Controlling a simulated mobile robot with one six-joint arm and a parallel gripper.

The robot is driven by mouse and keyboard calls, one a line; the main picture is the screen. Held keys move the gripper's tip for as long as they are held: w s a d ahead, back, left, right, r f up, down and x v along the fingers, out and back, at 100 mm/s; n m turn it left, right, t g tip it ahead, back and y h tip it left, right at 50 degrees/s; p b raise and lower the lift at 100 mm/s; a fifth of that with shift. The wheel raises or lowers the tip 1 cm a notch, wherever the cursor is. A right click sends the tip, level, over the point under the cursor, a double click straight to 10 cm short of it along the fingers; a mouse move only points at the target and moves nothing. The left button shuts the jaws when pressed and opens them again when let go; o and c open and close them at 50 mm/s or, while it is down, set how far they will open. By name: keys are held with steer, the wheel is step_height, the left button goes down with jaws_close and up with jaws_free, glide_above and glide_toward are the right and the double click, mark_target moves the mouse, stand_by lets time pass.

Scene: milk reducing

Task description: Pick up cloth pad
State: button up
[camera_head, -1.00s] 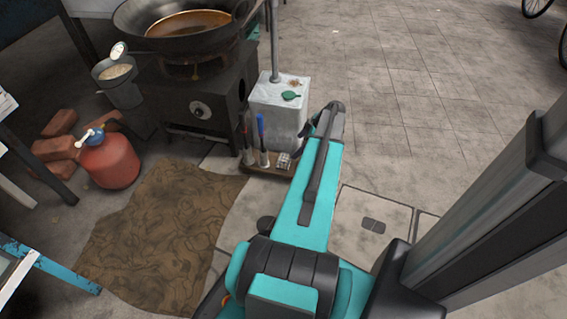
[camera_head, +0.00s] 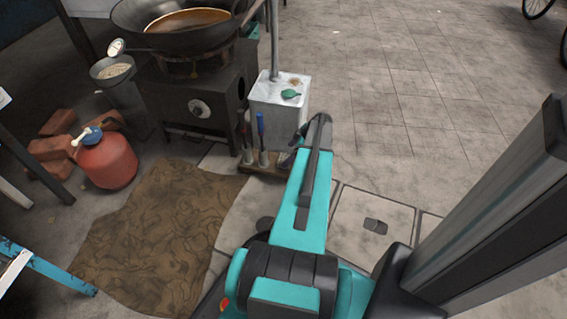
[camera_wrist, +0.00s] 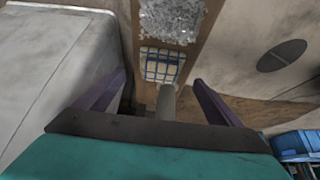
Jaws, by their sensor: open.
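The cloth pad (camera_wrist: 162,65), pale yellow with a blue check, lies on a brown wooden board (camera_wrist: 205,45) in the wrist view. It sits ahead of and between the fingertips of my gripper (camera_wrist: 159,78). The two purple fingers are apart with nothing clamped between them. A pale, handle-like thing (camera_wrist: 166,103) shows between the fingers, just below the pad; I cannot tell what it is. In the head view my gripper (camera_head: 293,150) is over the right end of the low wooden tray (camera_head: 262,171), and the pad is hidden there.
A silvery scourer-like thing (camera_wrist: 172,18) lies beyond the pad. A white box (camera_head: 278,110) stands right behind the tray. Upright tools with a blue handle (camera_head: 261,128) stand on the tray. The black stove (camera_head: 205,100) is to the left. Tiled floor to the right is clear.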

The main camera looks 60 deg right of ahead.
mark_target(284, 157)
steer(key=shift+f, duration=0.15)
steer(key=shift+b+x, duration=1.5)
steer(key=shift+x, duration=1.05)
steer(key=c, duration=1.3)
steer(key=shift+o, duration=0.2)
step_height(284, 157, up, 10)
steer(key=p, duration=0.4)
